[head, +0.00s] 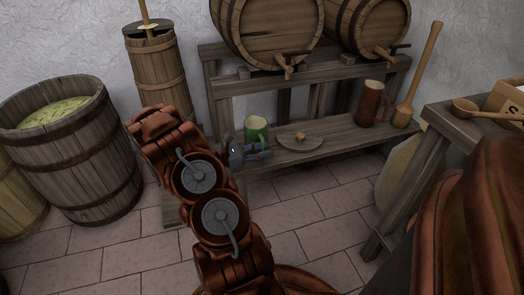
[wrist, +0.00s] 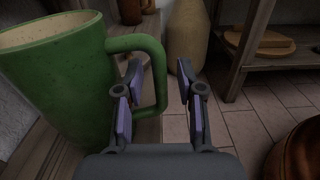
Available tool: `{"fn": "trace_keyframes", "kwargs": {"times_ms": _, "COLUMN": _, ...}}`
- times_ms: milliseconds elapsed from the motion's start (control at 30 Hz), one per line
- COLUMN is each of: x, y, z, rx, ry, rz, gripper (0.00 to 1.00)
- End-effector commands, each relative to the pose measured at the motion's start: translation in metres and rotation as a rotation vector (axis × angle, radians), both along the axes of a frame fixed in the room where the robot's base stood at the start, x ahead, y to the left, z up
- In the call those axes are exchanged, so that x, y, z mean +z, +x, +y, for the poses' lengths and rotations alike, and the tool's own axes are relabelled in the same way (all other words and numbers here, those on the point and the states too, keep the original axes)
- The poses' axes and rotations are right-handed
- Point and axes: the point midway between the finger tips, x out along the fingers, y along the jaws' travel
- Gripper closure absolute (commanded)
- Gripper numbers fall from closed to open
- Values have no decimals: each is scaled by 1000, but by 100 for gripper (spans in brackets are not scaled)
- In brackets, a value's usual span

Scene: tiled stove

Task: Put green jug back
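The green jug (head: 257,130) stands upright at the left end of the rack's lower shelf (head: 335,137). In the wrist view the jug (wrist: 62,75) fills the left side, with its pale inside showing and its handle (wrist: 158,75) pointing right. My gripper (head: 262,152) is at the jug's near side. In the wrist view my gripper (wrist: 160,92) is open, and the handle's outer part shows between its two fingers. The left finger overlaps the handle in the picture. I see a gap between the handle and the right finger; contact on the left cannot be told.
A plate with a small round item (head: 301,139), a brown mug (head: 369,103) and a wooden masher (head: 420,75) are on the same shelf. Barrels (head: 268,30) lie above. A large barrel (head: 70,150) and a churn (head: 158,70) stand left. A table (head: 440,125) stands right.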

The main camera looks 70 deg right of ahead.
Motion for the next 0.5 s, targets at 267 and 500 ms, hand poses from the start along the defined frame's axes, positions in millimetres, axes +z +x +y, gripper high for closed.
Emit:
{"fn": "trace_keyframes", "kwargs": {"times_ms": 267, "x": 3, "y": 38, "z": 33, "rx": 4, "ry": 0, "rz": 1, "gripper": 62}}
{"fn": "trace_keyframes", "kwargs": {"times_ms": 500, "x": 2, "y": 70, "z": 63, "rx": 4, "ry": 1, "rz": -3, "gripper": 62}}
